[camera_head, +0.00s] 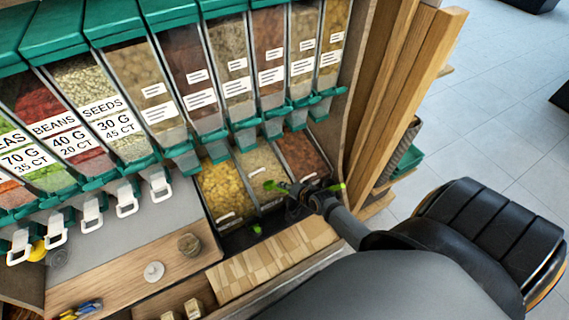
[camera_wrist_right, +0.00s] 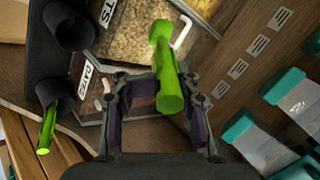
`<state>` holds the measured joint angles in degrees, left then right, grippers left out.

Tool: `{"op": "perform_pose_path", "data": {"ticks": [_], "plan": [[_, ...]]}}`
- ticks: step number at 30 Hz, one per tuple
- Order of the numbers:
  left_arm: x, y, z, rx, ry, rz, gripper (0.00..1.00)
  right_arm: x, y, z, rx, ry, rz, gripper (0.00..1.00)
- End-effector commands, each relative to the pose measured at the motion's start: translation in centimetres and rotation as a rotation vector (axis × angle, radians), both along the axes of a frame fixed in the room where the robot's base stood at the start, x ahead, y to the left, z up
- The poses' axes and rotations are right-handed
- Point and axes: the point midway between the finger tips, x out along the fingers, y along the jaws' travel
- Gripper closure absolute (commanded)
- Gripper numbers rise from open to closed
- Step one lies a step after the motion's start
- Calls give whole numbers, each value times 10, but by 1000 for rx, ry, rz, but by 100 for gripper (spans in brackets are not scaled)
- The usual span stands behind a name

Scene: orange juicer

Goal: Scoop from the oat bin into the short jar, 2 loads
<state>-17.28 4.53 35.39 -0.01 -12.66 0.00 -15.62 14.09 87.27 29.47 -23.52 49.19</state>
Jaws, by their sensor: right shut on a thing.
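The oat bin (camera_head: 262,172) is the middle of three open bins below the dispensers, filled with pale flakes. It also shows at the top of the right wrist view (camera_wrist_right: 135,40). In the wrist view my right gripper (camera_wrist_right: 158,105) is shut on the green scoop (camera_wrist_right: 165,72), whose far end points toward the oats. I cannot tell whether the scoop holds any. A small, short jar (camera_head: 189,244) stands upright on the wooden counter; its contents are unclear. My left gripper is out of view.
A bin of yellow pieces (camera_head: 222,190) and a reddish bin (camera_head: 303,155) flank the oats. Black holders (camera_wrist_right: 68,27) stand beside the bins; another green scoop (camera_wrist_right: 47,130) sits low left. A white lid-like disc (camera_head: 153,271) lies near the jar. Dispensers (camera_head: 230,75) rise behind.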

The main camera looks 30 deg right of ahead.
Motion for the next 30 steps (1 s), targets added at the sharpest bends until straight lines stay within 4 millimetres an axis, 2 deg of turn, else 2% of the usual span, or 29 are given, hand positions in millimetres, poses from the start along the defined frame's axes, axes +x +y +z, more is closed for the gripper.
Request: {"op": "perform_pose_path", "data": {"ticks": [8,30], "plan": [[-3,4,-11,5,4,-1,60,4,0,-12,-3,14,1,100],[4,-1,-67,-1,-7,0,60,27,1,-69,-15,101,1,100]]}}
